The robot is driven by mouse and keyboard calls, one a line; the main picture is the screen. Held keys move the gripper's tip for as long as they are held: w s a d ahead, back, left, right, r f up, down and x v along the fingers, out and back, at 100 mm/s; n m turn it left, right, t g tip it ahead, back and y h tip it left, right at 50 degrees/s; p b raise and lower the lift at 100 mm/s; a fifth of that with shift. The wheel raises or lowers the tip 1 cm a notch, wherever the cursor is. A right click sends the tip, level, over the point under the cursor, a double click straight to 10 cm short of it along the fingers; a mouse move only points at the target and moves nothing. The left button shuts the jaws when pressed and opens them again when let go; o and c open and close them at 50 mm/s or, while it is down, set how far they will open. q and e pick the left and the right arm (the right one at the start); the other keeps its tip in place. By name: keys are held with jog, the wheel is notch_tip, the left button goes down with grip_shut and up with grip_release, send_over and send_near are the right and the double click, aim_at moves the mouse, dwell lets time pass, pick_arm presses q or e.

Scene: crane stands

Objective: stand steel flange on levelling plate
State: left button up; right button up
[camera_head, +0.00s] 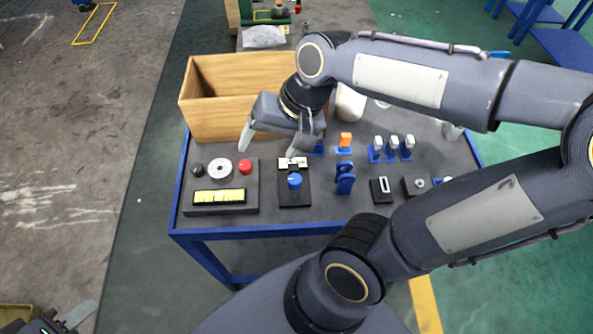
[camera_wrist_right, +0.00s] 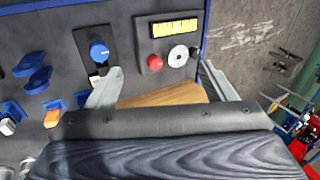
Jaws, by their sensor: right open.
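A pale metal disc with a centre hole, which looks like the steel flange (camera_head: 220,168), lies flat on a dark plate (camera_head: 222,181) at the left of the table. The plate also carries a red knob (camera_head: 245,166), a black knob (camera_head: 197,169) and a yellow strip (camera_head: 218,197); I cannot tell for sure that it is the levelling plate. The disc also shows in the right wrist view (camera_wrist_right: 179,53). My right gripper (camera_head: 268,150) is open and empty, above the table just right of that plate. My left gripper (camera_head: 66,320) is partly cut off at the lower left, away from the table.
A wooden box (camera_head: 216,84) stands behind the plate. My right arm covers part of the table. Free table surface shows between fixtures.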

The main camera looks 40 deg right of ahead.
jog(key=s+f+n+t, duration=0.1)
jog(key=s+n+t, duration=0.1)
jog(key=s+n, duration=0.2)
jog(key=shift+s+f+n+t, duration=0.2)
jog(key=shift+s+n+t, duration=0.1)
jog(key=shift+s, duration=1.55)
jog(key=shift+d, duration=0.1)
